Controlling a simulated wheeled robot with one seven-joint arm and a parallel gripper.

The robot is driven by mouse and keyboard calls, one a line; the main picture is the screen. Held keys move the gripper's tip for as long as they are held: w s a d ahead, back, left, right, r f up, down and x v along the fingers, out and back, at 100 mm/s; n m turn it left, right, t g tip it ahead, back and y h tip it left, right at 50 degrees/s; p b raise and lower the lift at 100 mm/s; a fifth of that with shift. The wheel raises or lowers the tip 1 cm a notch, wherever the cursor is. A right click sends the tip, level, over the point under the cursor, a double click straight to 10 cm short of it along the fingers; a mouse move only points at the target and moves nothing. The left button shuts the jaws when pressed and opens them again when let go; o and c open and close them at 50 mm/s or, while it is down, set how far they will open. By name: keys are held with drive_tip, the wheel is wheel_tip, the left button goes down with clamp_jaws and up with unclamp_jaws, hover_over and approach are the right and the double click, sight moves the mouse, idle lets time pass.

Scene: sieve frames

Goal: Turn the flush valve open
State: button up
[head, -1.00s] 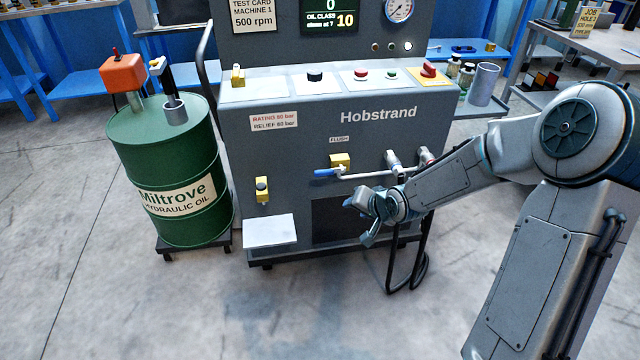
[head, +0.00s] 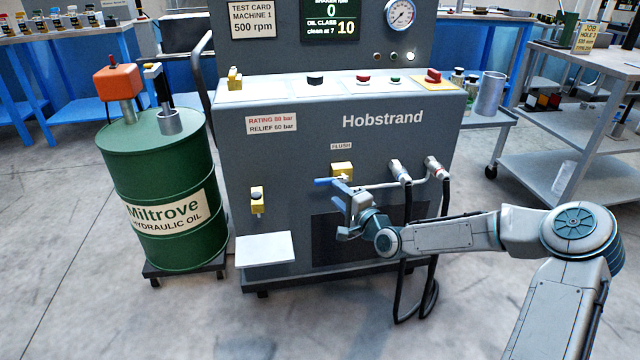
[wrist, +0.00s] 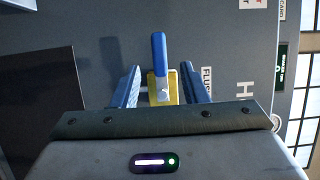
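The flush valve has a yellow body (head: 342,170) under a FLUSH label on the grey Hobstrand machine. Its blue lever handle (head: 325,182) points left, about level. In the wrist view, turned on its side, the blue handle (wrist: 159,52) and yellow body (wrist: 176,90) show between my two blue fingers. My gripper (head: 342,217) is just in front of and below the valve in the head view. In the wrist view my gripper (wrist: 160,82) is open, one finger on each side of the handle's line, with gaps showing. Contact cannot be told.
A pipe and two hose couplings (head: 401,172) sit right of the valve, with black hoses (head: 439,260) hanging down. A small yellow valve (head: 256,200) and white shelf (head: 265,249) are to the left. A green oil drum (head: 165,200) stands further left. Floor in front is clear.

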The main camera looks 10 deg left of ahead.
sight(326, 183)
drive_tip(key=b+x, duration=0.2)
drive_tip(key=x, duration=0.7)
drive_tip(key=shift+w+a, duration=0.15)
drive_tip(key=shift+w, duration=0.1)
clamp_jaws()
